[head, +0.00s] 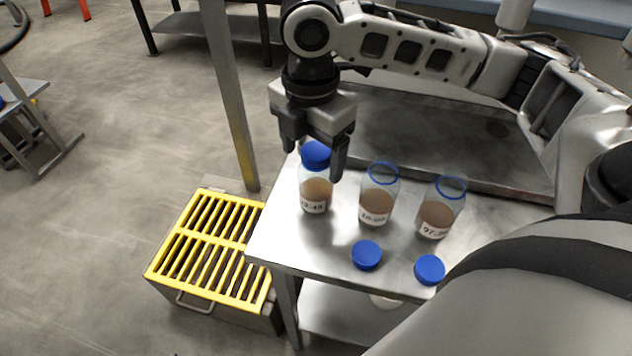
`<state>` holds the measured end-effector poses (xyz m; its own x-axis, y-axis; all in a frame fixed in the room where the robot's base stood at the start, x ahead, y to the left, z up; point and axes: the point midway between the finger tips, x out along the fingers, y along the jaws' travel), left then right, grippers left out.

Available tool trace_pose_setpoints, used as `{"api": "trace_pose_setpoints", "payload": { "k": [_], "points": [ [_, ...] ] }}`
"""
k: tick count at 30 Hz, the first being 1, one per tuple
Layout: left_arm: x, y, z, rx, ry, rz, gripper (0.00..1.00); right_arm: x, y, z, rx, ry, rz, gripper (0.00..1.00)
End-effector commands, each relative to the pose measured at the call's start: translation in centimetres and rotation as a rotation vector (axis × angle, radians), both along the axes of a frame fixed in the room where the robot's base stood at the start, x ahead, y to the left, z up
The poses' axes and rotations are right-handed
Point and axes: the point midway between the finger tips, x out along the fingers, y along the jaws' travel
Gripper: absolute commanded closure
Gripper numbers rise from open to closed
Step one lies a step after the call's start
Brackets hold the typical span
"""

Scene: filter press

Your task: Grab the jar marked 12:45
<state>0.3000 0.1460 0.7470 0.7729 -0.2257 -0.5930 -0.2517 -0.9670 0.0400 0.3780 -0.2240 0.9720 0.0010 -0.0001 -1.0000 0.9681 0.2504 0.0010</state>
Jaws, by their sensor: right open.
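The leftmost jar (315,192) stands upright on the steel table, with a blue cap on, brownish contents and a white label. Its label is small and seems to end in :45. My right gripper (314,158) points down at this jar, open, with one finger to each side of the blue cap in the picture. I cannot tell whether the fingers touch it. Two other jars, a middle one (377,196) and a right one (440,209), stand uncapped with blue rims and different labels. My left gripper is out of view.
Two loose blue caps, one left (366,255) and one right (429,269), lie near the front edge of the steel table (282,236). A raised-edge steel tray (440,135) is behind the jars. A yellow-grated box (205,250) stands on the floor at left.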

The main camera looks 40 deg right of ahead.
Motion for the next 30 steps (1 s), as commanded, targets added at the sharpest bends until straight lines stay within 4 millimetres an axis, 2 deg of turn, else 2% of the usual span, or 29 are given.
{"api": "trace_pose_setpoints", "payload": {
  "k": [1,6,15,17,21,30],
  "points": [
    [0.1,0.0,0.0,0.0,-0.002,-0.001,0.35,-0.3,-0.1,-1.0,-0.002,0.006,0.0,0.24],
    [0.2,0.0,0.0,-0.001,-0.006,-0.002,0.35,-0.4,-0.2,-3.2,-0.001,0.004,-0.001,0.24],
    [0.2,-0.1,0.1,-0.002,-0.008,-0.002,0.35,-0.3,-0.1,-3.7,0.0,0.001,-0.001,0.24],
    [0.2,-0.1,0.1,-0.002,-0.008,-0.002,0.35,-0.3,-0.1,-3.7,0.0,0.001,-0.001,0.38],
    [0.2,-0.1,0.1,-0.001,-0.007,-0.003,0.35,-0.3,-0.1,-3.7,0.0,0.001,-0.001,0.76],
    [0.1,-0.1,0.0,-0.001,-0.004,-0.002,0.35,-0.3,-0.1,-3.4,0.0,-0.001,-0.001,0.76]
  ]
}}
